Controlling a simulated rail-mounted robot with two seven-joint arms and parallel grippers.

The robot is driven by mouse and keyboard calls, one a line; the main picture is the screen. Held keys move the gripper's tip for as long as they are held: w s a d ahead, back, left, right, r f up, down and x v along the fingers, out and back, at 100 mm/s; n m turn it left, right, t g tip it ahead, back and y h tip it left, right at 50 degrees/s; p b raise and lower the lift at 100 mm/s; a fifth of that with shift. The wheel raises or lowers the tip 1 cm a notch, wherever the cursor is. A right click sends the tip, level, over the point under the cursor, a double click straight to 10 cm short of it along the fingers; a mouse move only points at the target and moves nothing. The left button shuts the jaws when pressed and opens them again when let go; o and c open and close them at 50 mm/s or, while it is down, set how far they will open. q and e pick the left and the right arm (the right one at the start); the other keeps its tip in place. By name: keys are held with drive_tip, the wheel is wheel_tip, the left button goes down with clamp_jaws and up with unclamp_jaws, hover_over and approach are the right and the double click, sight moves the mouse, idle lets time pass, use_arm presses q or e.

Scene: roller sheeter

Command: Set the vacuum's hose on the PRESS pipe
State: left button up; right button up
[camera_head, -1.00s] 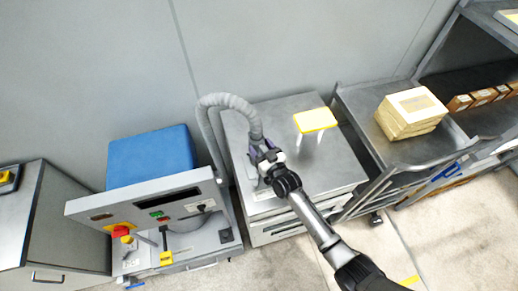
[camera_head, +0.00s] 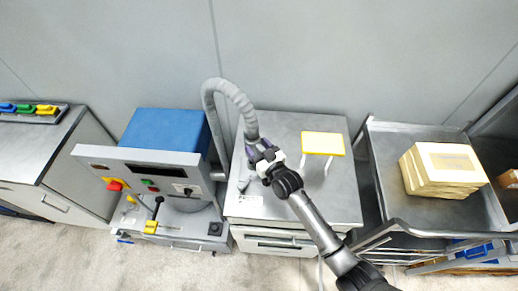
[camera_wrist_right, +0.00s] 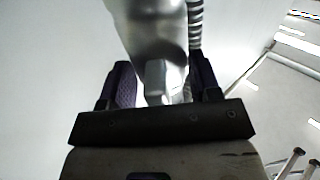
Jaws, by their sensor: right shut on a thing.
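The grey ribbed hose (camera_head: 238,95) rises from beside the blue-topped machine, arches over and comes down to my right gripper (camera_head: 262,156). My right gripper is shut on its lower end, above the grey cabinet. In the right wrist view a smooth grey end piece (camera_wrist_right: 150,35) stands between the two dark fingers (camera_wrist_right: 160,82). A short grey pipe-like piece (camera_head: 244,180) shows on the cabinet top just left of the gripper, beside a white label (camera_head: 249,200) too small to read surely. Whether hose and pipe touch is hidden by the gripper. My left gripper is not in view.
A yellow-topped stand (camera_head: 323,143) is on the grey cabinet top (camera_head: 335,200), right of the gripper. The machine with a tilted control panel (camera_head: 150,165) stands left. A trolley (camera_head: 410,205) with cream boxes (camera_head: 440,170) stands right. A bench with coloured items (camera_head: 30,108) is far left.

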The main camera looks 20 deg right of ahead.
drive_tip(key=shift+a+r, duration=0.1)
drive_tip(key=shift+f, duration=0.45)
drive_tip(key=shift+a+f+b, duration=0.15)
drive_tip(key=shift+f+b, duration=0.25)
drive_tip(key=shift+b, duration=0.25)
drive_tip(key=shift+f+b, duration=0.6)
drive_tip(key=shift+f, duration=0.05)
use_arm(q)
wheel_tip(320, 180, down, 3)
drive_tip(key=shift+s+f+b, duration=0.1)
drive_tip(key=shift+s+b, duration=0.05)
drive_tip(key=shift+b, duration=0.2)
use_arm(e)
drive_tip(key=shift+f, duration=0.6)
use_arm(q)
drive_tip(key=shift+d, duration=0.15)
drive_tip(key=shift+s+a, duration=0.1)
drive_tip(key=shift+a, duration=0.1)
use_arm(e)
drive_tip(key=shift+f, duration=0.2)
